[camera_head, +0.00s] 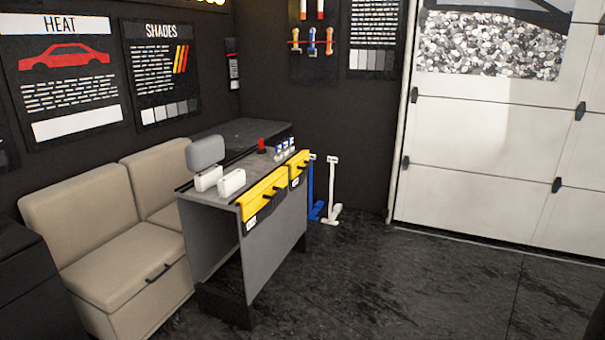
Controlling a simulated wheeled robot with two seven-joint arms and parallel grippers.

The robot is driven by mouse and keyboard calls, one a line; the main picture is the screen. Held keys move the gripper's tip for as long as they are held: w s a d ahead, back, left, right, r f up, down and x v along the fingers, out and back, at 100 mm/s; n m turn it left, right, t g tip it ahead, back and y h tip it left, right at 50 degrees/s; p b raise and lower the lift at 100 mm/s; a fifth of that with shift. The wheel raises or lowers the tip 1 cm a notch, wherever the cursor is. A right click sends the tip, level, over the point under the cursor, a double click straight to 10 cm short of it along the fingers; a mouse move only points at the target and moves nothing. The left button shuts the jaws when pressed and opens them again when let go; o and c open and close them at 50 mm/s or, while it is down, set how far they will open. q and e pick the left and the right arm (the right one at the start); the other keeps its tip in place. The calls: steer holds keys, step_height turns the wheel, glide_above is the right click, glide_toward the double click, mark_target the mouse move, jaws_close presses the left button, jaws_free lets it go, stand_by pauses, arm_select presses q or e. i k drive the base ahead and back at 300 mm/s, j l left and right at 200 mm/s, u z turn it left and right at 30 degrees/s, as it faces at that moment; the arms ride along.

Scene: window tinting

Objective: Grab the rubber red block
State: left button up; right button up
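A small red object (262,145), which looks like the red block, stands on top of the grey workbench (226,222) near its far half. It is small in the picture, so its material cannot be told. Several small white and blue bottles or cans (284,146) stand just to its right. Neither of my grippers is in view.
A beige sofa (105,230) stands to the left. The dark floor (400,290) in front and right is clear.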

mark_target(261, 150)
steer(key=i+l+z, duration=0.25)
steer(key=i, duration=0.85)
steer(key=i+j+z, duration=0.1)
steer(key=i+z, duration=0.2)
steer(key=i, duration=0.8)
steer(key=i+u, duration=0.15)
steer(key=i, duration=0.4)
steer(key=i+l+u, duration=0.1)
steer(key=i, duration=0.4)
steer(key=i+l+u, duration=0.15)
steer(key=i, duration=0.35)
steer(key=i+l+u, duration=0.1)
steer(key=i, duration=0.45)
steer(key=l, duration=0.1)
